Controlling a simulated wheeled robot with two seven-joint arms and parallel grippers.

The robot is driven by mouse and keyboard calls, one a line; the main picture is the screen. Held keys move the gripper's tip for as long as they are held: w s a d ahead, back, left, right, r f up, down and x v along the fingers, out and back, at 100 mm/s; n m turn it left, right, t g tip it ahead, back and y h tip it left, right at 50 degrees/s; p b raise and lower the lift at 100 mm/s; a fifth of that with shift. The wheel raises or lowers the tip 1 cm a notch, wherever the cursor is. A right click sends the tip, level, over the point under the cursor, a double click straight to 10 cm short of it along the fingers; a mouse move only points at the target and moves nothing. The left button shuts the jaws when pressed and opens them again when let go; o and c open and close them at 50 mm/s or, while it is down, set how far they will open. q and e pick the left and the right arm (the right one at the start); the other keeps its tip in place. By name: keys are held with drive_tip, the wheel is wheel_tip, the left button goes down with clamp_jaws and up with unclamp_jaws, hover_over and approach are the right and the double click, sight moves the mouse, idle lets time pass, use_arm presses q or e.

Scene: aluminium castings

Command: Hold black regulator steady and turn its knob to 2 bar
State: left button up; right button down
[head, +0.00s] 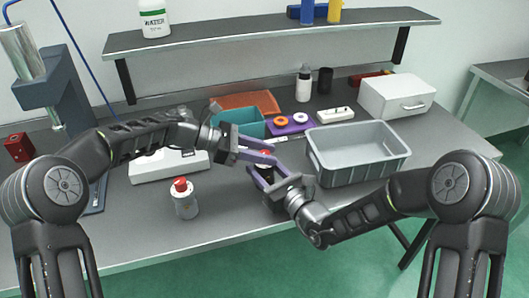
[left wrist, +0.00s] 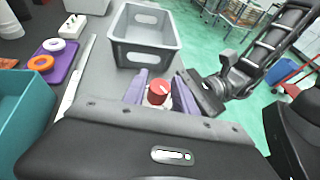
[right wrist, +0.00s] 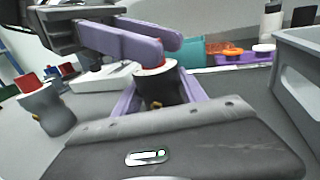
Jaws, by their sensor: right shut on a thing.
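The black regulator (right wrist: 165,92) stands upright at the front middle of the bench, with a white collar and a red knob (left wrist: 159,87) on top. My right gripper (right wrist: 158,98) is shut on its body, one purple finger on each side. My left gripper (head: 262,153) is over the top of the regulator. In the left wrist view its purple fingers stand apart on either side of the knob, with a gap visible, so it looks open. In the head view the fingers partly hide the regulator. The scale on the collar is too small to read.
A grey bin (head: 365,174) stands right of the regulator. Behind are a teal bin (head: 238,121) and a purple tray (head: 291,128) with an orange and a white ring. A shelf (head: 250,35) spans the back.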

use_arm(q)
clamp_jaws()
idle(0.3)
drive_tip(key=shift+w+d+m+g, duration=0.1)
drive_tip(key=shift+m+g, duration=0.5)
drive_tip(key=shift+g, duration=0.1)
drive_tip(key=shift+d+m+g, duration=0.15)
drive_tip(key=shift+m+g, duration=0.55)
drive_tip(key=shift+g, duration=0.2)
drive_tip(key=shift+a+m+g, duration=0.2)
drive_tip(key=shift+m+g, duration=0.1)
drive_tip(key=shift+o, duration=1.8)
unclamp_jaws()
